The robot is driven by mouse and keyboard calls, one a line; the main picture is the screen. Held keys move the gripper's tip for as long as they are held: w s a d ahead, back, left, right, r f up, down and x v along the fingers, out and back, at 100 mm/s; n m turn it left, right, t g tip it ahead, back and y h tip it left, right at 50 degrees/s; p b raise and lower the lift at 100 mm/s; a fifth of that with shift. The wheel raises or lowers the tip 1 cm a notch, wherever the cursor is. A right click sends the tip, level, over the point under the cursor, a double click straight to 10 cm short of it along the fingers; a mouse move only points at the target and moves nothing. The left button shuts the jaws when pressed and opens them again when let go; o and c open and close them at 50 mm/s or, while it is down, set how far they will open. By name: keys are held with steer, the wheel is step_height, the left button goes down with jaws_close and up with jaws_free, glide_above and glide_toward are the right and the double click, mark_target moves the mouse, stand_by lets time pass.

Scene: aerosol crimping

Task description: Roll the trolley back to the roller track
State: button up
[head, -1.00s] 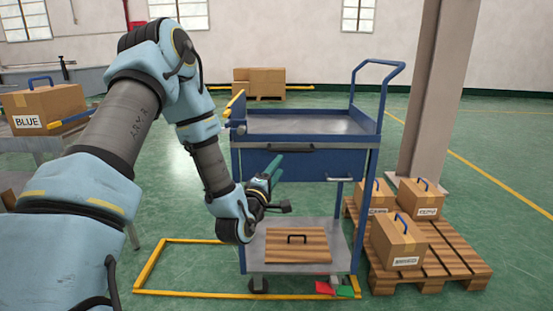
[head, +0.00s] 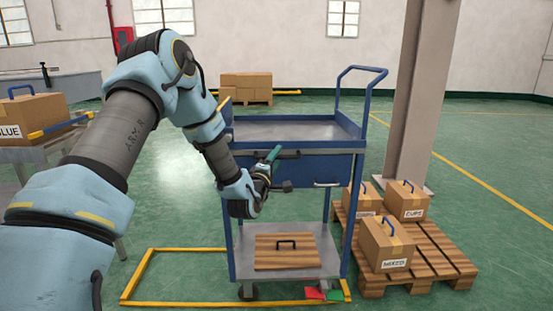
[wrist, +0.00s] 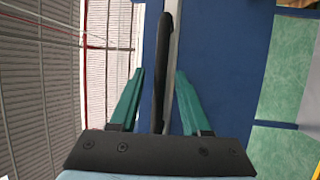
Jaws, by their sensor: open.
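The trolley (head: 234,240) is blue with grey shelves, a raised blue push rail (head: 338,95) and a blue front panel. It stands at the right part of a yellow floor outline (head: 150,275). A black bar handle (head: 290,153) crosses its front panel. My gripper (head: 272,158) is at the front panel by this bar. In the wrist view the teal fingers of my gripper (wrist: 159,73) are apart, with the black bar (wrist: 164,40) between them and a gap on both sides. I cannot clearly make out a roller track. My arm hides part of the trolley's left side.
A striped wooden board with a black handle (head: 284,262) lies on the lower shelf. Red and green pieces (head: 314,293) show at its front right corner. A pallet (head: 425,250) with cartons and a pillar (head: 418,100) stand right. A table with a carton (head: 40,115) stands left.

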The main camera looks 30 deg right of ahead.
jaws_close()
stand_by(1.3)
